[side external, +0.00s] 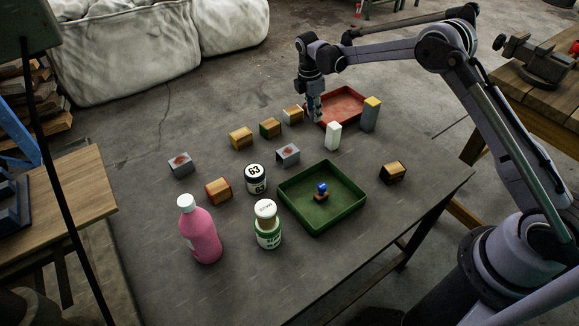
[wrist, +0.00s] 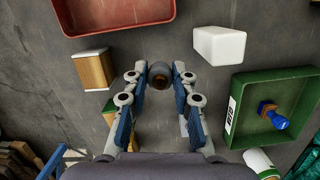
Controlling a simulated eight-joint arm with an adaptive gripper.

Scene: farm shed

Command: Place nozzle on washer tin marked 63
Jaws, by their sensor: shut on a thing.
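My gripper (side external: 314,114) is by the near left corner of the red tray; its height above the table is hard to judge. In the wrist view its fingers (wrist: 160,78) are shut on a small round dark piece with a brownish end (wrist: 160,76), seemingly the nozzle; the fingers partly hide it. The tin marked 63 (side external: 256,180), black and white, stands upright left of the green tray, well apart from my gripper. Its top looks bare. I cannot make it out in the wrist view.
The red tray (side external: 361,97) looks empty. The green tray (side external: 338,228) holds a blue-topped brownish fitting (side external: 321,191). A white block (side external: 333,136), a tall grey block (side external: 371,114), several wooden and grey blocks, a pink bottle (side external: 201,235) and a green-white tin (side external: 268,237) stand around.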

